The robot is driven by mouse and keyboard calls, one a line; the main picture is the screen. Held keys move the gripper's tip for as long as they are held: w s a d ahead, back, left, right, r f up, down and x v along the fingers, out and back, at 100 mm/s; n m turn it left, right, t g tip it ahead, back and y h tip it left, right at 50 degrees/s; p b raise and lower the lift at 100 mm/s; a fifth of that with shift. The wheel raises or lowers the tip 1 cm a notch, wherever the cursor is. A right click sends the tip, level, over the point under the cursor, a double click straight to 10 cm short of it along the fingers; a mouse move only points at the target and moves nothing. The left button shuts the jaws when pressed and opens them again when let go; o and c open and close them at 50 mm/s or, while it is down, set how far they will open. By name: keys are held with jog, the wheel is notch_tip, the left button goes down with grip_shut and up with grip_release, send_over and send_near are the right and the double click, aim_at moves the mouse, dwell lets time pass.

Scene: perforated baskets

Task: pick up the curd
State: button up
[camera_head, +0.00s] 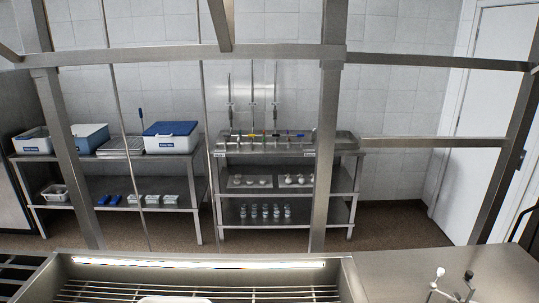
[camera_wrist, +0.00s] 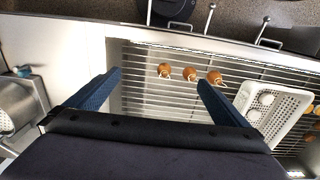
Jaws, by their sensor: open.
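My gripper (camera_wrist: 159,80) shows in the wrist view with its two blue fingers wide apart and nothing between them. It is above a wire rack (camera_wrist: 150,108) in a metal trough. A white perforated basket (camera_wrist: 284,112) stands on the rack to the right of the right finger. Pale round pieces (camera_wrist: 266,98) lie in it and look like curd, but they are too small to be sure. In the head view my gripper is not seen. The rack (camera_head: 250,295) shows at the bottom edge, with a bit of a white thing (camera_head: 175,299) on it.
Three brown round things (camera_wrist: 190,73) lie in a row on the rack beyond the fingertips. The trough's metal rim (camera_wrist: 190,40) runs behind them. A metal container (camera_wrist: 22,100) is at the left. Shelves (camera_head: 270,148) stand by the back wall, behind metal frame posts.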

jog(key=shift+s+a+r, duration=0.1)
jog(key=shift+s+a, duration=0.15)
jog(key=c, duration=1.2)
